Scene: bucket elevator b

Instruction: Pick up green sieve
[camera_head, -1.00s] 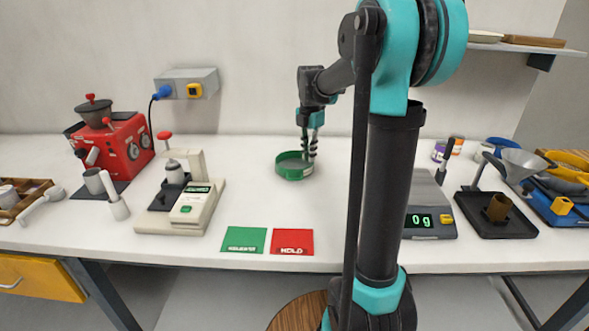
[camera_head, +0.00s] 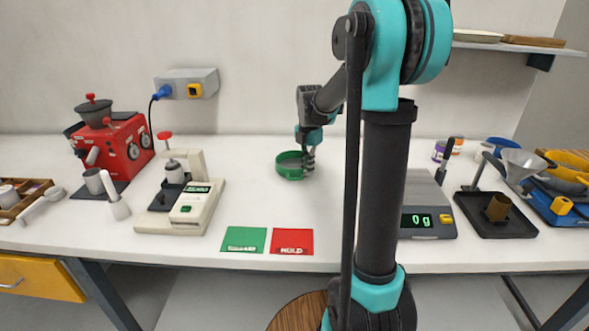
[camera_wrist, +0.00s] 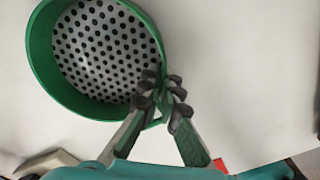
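The green sieve (camera_head: 289,169) is a round green ring with a perforated grey plate, lying on the white table. In the wrist view the sieve (camera_wrist: 42,65) fills the upper left. My gripper (camera_head: 309,160) is at the sieve's right rim. In the wrist view its dark fingertips (camera_wrist: 166,98) are close together at the lower right of the rim. The rim's lower right part is hidden behind the fingers, and a bit of green shows between them. The tips appear to straddle the sieve's wall, but whether they press on it is not clear.
A red mat (camera_head: 292,240) and a green mat (camera_head: 243,238) lie at the front edge. A cream device (camera_head: 186,207) stands to the left, and a scale (camera_head: 428,215) and a black tray (camera_head: 495,215) to the right. The table around the sieve is clear.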

